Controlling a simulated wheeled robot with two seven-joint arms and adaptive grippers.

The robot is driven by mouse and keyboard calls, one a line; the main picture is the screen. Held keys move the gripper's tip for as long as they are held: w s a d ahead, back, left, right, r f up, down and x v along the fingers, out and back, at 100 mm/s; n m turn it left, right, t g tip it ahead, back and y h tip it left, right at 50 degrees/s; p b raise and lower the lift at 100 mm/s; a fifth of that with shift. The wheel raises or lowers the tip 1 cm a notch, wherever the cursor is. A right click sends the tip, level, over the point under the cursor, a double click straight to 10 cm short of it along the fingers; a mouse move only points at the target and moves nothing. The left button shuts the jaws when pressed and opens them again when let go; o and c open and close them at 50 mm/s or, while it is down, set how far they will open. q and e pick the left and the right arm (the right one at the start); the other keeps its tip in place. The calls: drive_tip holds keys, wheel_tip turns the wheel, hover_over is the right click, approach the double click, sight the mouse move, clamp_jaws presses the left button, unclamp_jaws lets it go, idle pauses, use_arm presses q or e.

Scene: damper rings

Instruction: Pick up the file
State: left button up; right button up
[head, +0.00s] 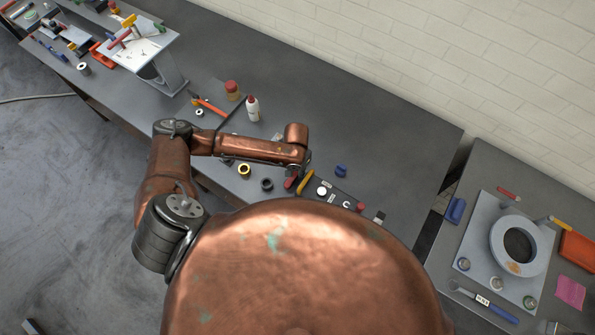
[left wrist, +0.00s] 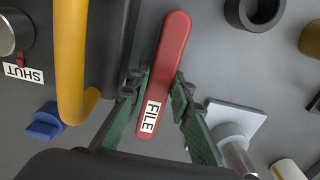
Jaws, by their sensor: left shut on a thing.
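The file (left wrist: 172,45) has a red handle with a white "FILE" label, seen close up in the left wrist view. My left gripper (left wrist: 158,86) has its green fingers on both sides of the handle and is shut on it. In the head view the red handle (head: 290,183) shows just below the end of my copper left arm, and the left gripper (head: 302,174) is mostly hidden by the arm. The file's working end is not clear in either view. I cannot tell whether the file touches the bench. My right gripper is not in view.
A yellow handle (left wrist: 75,60) stands close beside the file, above a dark labelled panel (head: 333,194). A blue knob (head: 341,171), a black ring (head: 267,185) and a yellow-black ring (head: 244,169) are near. A white bottle (head: 252,108) stands farther back.

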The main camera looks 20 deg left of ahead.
sight(296, 171)
use_arm(q)
drive_tip(key=shift+r, duration=0.1)
clamp_jaws()
wheel_tip(296, 171, up, 10)
idle(0.3)
